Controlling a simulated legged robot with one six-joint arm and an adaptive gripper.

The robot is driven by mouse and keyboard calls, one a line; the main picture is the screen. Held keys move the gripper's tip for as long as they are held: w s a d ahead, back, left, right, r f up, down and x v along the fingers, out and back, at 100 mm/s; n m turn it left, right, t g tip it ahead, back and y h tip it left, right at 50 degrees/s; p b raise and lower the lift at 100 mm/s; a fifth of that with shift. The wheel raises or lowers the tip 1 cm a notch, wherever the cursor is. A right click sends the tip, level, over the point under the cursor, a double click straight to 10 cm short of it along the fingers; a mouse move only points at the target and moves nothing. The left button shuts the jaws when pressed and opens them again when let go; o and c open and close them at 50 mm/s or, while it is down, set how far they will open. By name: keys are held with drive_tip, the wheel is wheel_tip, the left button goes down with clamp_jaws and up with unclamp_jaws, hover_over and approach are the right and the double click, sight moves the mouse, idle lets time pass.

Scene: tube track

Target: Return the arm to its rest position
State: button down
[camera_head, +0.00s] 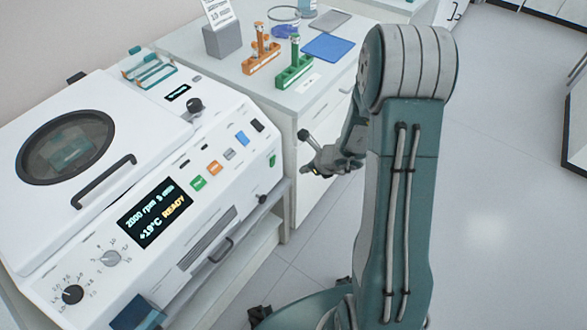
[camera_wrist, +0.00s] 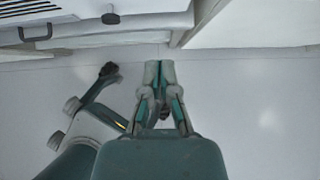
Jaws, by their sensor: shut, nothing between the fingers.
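My gripper (camera_wrist: 160,72) shows in the wrist view with its fingers together and nothing between them. It is over the pale floor, apart from the white furniture at the top of that view. In the head view my arm (camera_head: 400,180) stands tall right of centre. Its upper part hides much of the lower arm, and the wrist end hangs in front of the white cabinet, below the worktop. My gripper is clear of the racks on the worktop.
A white centrifuge (camera_head: 225,150) with its lid down and display reading READY stands left. On the worktop are an orange rack (camera_head: 262,58), a green rack (camera_head: 294,72), a grey block (camera_head: 222,40) and a blue mat (camera_head: 326,47). The floor at right (camera_head: 500,170) is clear.

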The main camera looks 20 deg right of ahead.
drive_tip(key=shift+v, duration=0.95)
drive_tip(key=shift+s, duration=0.2)
drive_tip(key=s+a+r+n+g, duration=0.1)
drive_tip(key=s+a+r+n, duration=0.3)
drive_tip(key=r+n, duration=0.45)
drive_tip(key=s+a+r+n, duration=0.3)
drive_tip(key=a+r+n, duration=0.2)
drive_tip(key=r+n, duration=0.3)
drive_tip(key=s+d+r+n+h, duration=0.2)
drive_tip(key=s+r+n+h, duration=0.2)
drive_tip(key=s+r+n, duration=0.7)
drive_tip(key=s+n, duration=0.1)
drive_tip(key=s, duration=0.2)
drive_tip(key=shift+s+r+t+h, duration=0.25)
drive_tip(key=shift+s+t+h, duration=0.05)
drive_tip(key=shift+s, duration=0.05)
